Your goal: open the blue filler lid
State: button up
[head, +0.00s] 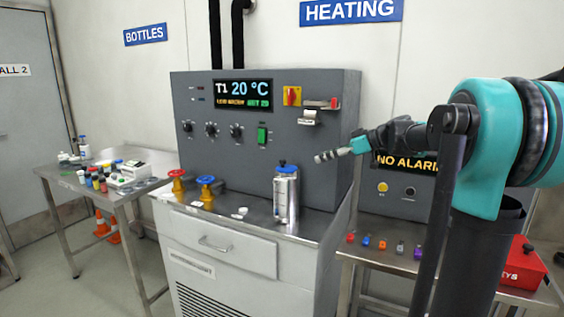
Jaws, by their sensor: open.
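Two yellow filler necks rise from the steel top of the grey heating unit, left of centre in the head view. One carries a blue lid (206,180), which looks shut; the other carries a red lid (177,173). My gripper (322,157) is open and empty, in the air at the right, well apart from the blue lid. It points left. Nothing hides the blue lid.
A steel canister (286,198) with a blue-and-black top stands between the fillers and my gripper. A small white object (242,212) lies on the steel top. The grey control panel (230,155) rises behind. A side table (98,177) with bottles stands left.

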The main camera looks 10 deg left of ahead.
jog(key=shift+n+y, duration=0.3)
jog(key=shift+n, duration=0.1)
jog(key=x, duration=0.5)
jog(key=w+r+x, duration=0.1)
jog(key=x, duration=0.5)
jog(key=r+x, duration=0.1)
jog(key=x, duration=0.5)
jog(key=shift+w+a+r, duration=0.2)
jog(key=shift+w+a, duration=0.05)
jog(key=shift+w, duration=0.05)
jog(key=shift+c, duration=0.3)
grip_shut()
